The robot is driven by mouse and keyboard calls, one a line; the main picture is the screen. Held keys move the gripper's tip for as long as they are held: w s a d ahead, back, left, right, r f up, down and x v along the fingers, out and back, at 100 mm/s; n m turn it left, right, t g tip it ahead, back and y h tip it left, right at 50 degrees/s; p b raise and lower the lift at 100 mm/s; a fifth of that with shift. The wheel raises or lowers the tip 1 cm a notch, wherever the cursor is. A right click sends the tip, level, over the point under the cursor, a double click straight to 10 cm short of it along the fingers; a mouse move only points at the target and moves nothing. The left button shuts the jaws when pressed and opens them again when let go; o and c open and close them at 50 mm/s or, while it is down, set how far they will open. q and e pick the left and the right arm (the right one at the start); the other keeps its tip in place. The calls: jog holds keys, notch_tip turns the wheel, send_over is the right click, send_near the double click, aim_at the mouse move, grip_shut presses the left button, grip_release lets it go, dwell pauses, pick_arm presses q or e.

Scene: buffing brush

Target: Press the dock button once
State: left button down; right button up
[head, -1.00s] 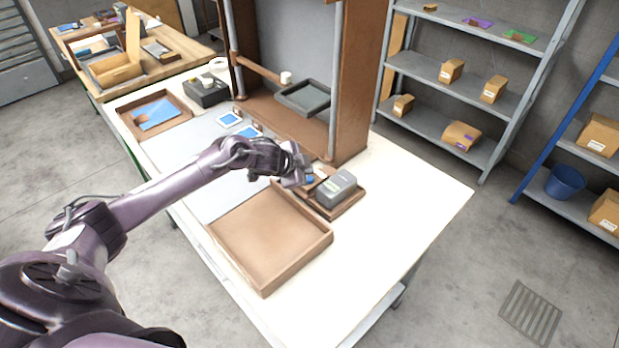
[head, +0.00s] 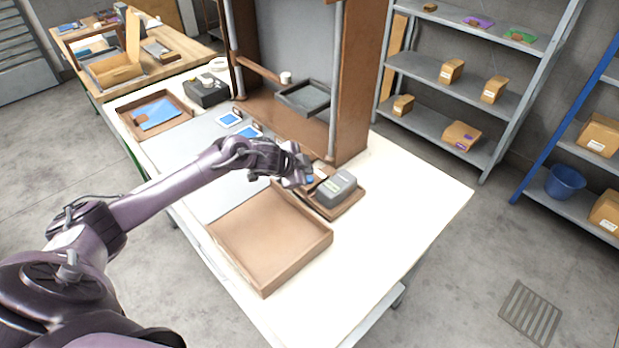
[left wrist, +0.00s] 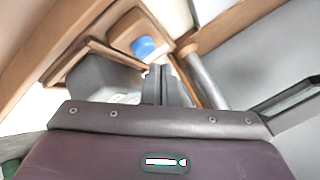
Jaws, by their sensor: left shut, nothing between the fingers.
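The dock (head: 343,203) is a brown wooden base on the right part of the white table, with a grey box-shaped brush (head: 337,187) seated on it. My left gripper (head: 303,181) is shut and empty, beside the button. In the left wrist view its fingertips (left wrist: 158,70) lie just below the button in the picture. Contact cannot be told. My right gripper is out of view.
An empty wooden tray (head: 270,240) lies in front of the dock. A brown wooden frame with a grey post (head: 333,100) stands close behind. A dark tray (head: 303,97), blue-faced cards (head: 229,119) and another tray (head: 130,122) lie further left. The table's right end is clear.

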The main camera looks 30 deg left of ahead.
pick_arm(q)
jog(key=shift+f, duration=0.45)
jog(key=shift+f+b, duration=0.45)
jog(key=shift+f, duration=0.1)
dwell(0.9)
jog(key=shift+r, duration=0.1)
jog(key=shift+r+p, duration=0.85)
jog(key=shift+p, duration=0.1)
notch_tip(320, 180, up, 5)
jog(key=p, duration=0.4)
jog(key=shift+p, duration=0.35)
